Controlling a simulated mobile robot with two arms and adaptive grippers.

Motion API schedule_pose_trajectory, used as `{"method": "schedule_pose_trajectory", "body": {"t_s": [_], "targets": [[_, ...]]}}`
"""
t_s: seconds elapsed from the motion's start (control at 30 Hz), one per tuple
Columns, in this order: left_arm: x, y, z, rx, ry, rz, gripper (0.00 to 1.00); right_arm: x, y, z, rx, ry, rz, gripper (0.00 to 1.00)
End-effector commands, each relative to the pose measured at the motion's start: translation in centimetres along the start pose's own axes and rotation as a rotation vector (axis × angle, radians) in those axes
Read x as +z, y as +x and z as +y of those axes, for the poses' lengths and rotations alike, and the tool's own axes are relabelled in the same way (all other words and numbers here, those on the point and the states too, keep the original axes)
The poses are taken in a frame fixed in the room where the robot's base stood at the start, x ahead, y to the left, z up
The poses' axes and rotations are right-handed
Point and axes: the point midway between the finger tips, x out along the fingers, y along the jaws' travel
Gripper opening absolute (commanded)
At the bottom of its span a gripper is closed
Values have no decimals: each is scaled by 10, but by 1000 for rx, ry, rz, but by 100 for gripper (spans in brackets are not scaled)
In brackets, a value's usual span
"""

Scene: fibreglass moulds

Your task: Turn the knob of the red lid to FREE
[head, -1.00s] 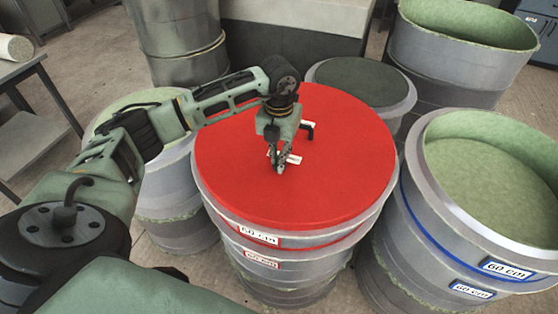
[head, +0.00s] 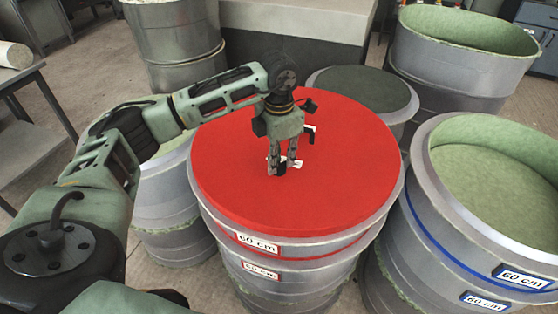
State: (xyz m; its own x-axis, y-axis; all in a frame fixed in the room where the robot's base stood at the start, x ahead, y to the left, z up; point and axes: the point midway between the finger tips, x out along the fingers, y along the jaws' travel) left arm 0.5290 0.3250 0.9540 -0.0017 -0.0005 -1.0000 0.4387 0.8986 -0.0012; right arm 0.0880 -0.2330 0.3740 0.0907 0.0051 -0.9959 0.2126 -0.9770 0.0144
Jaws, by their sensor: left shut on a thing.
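The red lid (head: 235,185) lies flat on a grey mould marked 60 cm. My left gripper (head: 282,170) points down at the middle of the lid, its two fingers side by side in the head view. It is shut on the small black knob (head: 281,168), which shows in part between the fingertips. A white label (head: 297,164) shows just right of the fingers; its words are too small to read. A black handle (head: 310,132) stands on the lid behind the gripper. My right gripper is out of view.
An open mould (head: 420,205) with a green inside and a blue band stands close on the right. A dark-topped mould (head: 365,88) and another open mould (head: 400,50) stand behind. A grey table (head: 20,78) is at far left.

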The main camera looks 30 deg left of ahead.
Motion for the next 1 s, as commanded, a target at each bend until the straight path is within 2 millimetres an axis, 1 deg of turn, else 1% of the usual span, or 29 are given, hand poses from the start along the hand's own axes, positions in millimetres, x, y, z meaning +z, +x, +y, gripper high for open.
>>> {"method": "schedule_pose_trajectory", "body": {"t_s": [0.57, 0.6, 0.77, 0.8, 1.0], "targets": [[1, -2, 1, 2, 28, -5, 0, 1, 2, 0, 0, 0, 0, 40], [1, -2, 1, 2, 28, -6, 14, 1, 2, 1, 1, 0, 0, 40], [1, -2, 1, 2, 28, -4, 28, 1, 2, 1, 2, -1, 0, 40], [1, -1, 0, 1, 28, -3, 30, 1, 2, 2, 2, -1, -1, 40], [0, -1, 0, 1, 28, -2, 30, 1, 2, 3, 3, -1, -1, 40]]}}
